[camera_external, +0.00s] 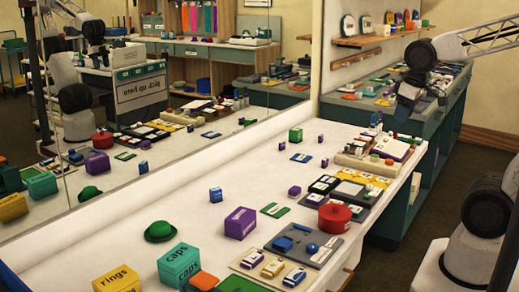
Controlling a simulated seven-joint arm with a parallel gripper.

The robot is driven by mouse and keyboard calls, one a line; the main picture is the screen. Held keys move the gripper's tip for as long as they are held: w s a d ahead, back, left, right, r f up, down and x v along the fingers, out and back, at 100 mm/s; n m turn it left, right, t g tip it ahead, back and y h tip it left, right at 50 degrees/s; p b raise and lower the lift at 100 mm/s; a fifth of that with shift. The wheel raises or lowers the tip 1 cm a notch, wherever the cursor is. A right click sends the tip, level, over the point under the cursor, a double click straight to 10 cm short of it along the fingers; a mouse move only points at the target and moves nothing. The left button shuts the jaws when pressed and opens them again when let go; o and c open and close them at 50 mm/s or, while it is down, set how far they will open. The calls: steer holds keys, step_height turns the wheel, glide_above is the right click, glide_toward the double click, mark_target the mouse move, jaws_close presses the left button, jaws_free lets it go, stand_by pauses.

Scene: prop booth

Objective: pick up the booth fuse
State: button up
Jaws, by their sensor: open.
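My gripper (402,112) is dark, points down and is above the far right part of the white counter (190,215). Its jaws are open, and I see nothing held between them. I cannot tell which item is the booth fuse, as the labels are too small to read.
A mirror along the left wall repeats the scene. The counter's middle has clear patches.

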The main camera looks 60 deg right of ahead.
steer(key=w+d+f+n, duration=0.2)
steer(key=w+d+n, duration=0.2)
steer(key=w, duration=0.7)
steer(key=n+g, duration=0.3)
steer(key=n, duration=1)
glide_above(325, 159)
step_height(325, 159, down, 23)
steer(key=shift+a+r, duration=0.1)
steer(key=shift+r, duration=0.1)
steer(key=shift+w+f, duration=0.2)
steer(key=shift+f, duration=0.05)
steer(key=shift+f, duration=1.25)
steer(key=shift+f, duration=0.1)
